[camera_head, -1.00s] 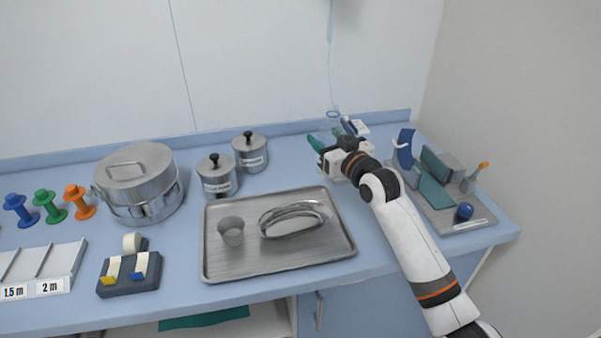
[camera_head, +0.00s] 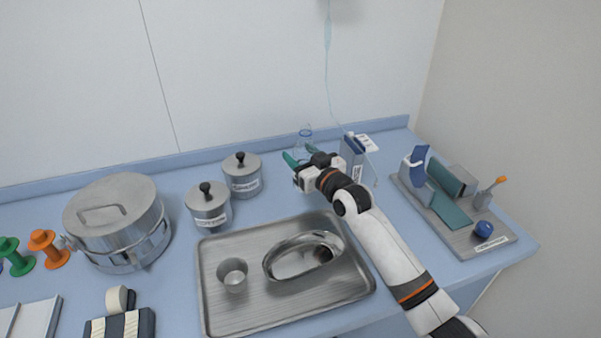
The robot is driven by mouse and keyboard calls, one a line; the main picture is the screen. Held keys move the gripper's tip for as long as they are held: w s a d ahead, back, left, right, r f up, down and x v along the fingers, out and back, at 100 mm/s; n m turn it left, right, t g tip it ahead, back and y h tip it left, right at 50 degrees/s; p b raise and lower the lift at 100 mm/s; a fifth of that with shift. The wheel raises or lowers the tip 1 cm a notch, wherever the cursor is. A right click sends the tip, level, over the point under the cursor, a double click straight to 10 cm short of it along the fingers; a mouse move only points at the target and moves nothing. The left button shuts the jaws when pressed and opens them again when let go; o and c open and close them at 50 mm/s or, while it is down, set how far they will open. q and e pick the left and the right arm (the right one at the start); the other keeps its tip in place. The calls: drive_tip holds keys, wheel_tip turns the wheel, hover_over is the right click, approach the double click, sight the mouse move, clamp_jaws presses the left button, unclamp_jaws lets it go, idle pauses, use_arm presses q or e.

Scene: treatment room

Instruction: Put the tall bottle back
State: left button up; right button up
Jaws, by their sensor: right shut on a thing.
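A clear, bluish see-through bottle (camera_head: 304,142) shows at the back of the counter, near the wall. My right gripper (camera_head: 302,158), with teal fingertips, is shut on it; the fingers and wrist hide its lower part. I cannot tell whether its base touches the counter. It looks about upright. My left gripper is out of view.
A blue-and-white box (camera_head: 352,152) stands just right of my gripper. Two lidded steel canisters (camera_head: 209,209) (camera_head: 242,176) stand to its left. A steel tray (camera_head: 221,314) with a cup and kidney dish lies in front. A grey board (camera_head: 463,241) holds items at right.

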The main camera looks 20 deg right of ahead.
drive_tip(key=shift+f, duration=0.45)
drive_tip(key=f, duration=0.3)
drive_tip(key=shift+w+a+f, duration=0.1)
drive_tip(key=shift+w+f, duration=0.05)
drive_tip(key=shift+w, duration=0.05)
drive_tip(key=shift+f, duration=0.4)
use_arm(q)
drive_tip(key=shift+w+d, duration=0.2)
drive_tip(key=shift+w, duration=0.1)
use_arm(e)
drive_tip(key=o, duration=1.1)
drive_tip(key=shift+r, duration=0.25)
drive_tip(key=v, duration=1.2)
drive_tip(key=shift+f+b, duration=0.1)
drive_tip(key=shift+b, duration=0.2)
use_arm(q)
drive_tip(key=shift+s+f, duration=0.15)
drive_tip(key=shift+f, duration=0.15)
use_arm(e)
drive_tip(key=shift+s, duration=0.1)
